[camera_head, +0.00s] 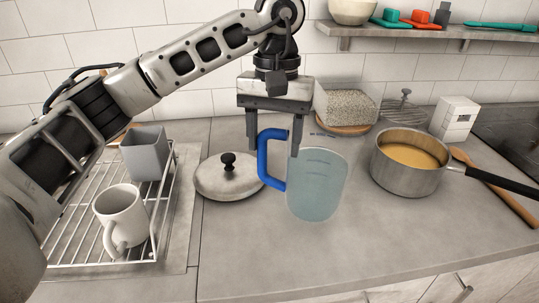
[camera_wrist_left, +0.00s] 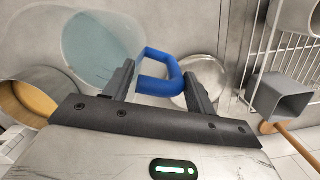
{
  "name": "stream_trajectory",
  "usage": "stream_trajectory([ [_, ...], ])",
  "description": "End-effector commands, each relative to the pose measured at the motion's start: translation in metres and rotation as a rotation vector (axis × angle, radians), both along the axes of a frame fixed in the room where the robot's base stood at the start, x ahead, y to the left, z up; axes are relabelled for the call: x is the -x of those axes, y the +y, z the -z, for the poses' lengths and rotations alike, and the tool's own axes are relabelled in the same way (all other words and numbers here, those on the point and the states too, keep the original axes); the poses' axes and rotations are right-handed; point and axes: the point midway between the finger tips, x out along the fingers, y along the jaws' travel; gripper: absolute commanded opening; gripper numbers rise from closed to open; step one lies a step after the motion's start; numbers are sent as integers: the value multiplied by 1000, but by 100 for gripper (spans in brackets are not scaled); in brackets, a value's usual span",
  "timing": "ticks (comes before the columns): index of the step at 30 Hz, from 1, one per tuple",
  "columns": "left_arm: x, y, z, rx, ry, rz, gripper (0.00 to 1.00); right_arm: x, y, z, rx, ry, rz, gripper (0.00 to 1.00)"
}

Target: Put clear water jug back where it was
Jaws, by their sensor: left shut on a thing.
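The clear water jug (camera_head: 318,188) stands out over the middle of the counter in the head view, upright, with bluish water in it and a blue handle (camera_head: 268,158) on its left. My left gripper (camera_head: 272,150) comes from above and is shut on the blue handle. In the left wrist view the handle (camera_wrist_left: 160,74) lies between the two fingers (camera_wrist_left: 160,85), and the jug (camera_wrist_left: 100,45) is at the upper left. I cannot tell whether the jug's base touches the counter. My right gripper is not in view.
Left is a wire rack (camera_head: 165,215) with a white mug (camera_head: 121,215) and a grey square cup (camera_head: 146,155). A lid (camera_head: 228,180) lies just left of the jug. A pot of yellow liquid (camera_head: 405,180) stands right. The front counter (camera_head: 300,255) is clear.

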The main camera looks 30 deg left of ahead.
Motion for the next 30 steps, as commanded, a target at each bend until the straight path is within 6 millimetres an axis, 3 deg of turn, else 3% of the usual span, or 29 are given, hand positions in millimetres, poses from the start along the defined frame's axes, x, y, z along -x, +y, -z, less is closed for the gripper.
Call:
stream_trajectory([
  [8, -5, 9, 10, 4, -4, -1, 0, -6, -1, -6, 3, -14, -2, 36],
  [16, -6, 12, 41, 3, -5, 1, 0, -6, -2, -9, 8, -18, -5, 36],
  [26, -6, 11, 45, 4, -7, 0, 0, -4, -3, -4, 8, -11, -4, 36],
  [27, -5, 12, 48, 0, -2, 0, 59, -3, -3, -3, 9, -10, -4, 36],
  [29, -5, 12, 47, 0, -2, 0, 75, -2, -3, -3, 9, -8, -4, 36],
  [30, -5, 12, 47, 0, -2, 0, 78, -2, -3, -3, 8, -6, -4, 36],
])
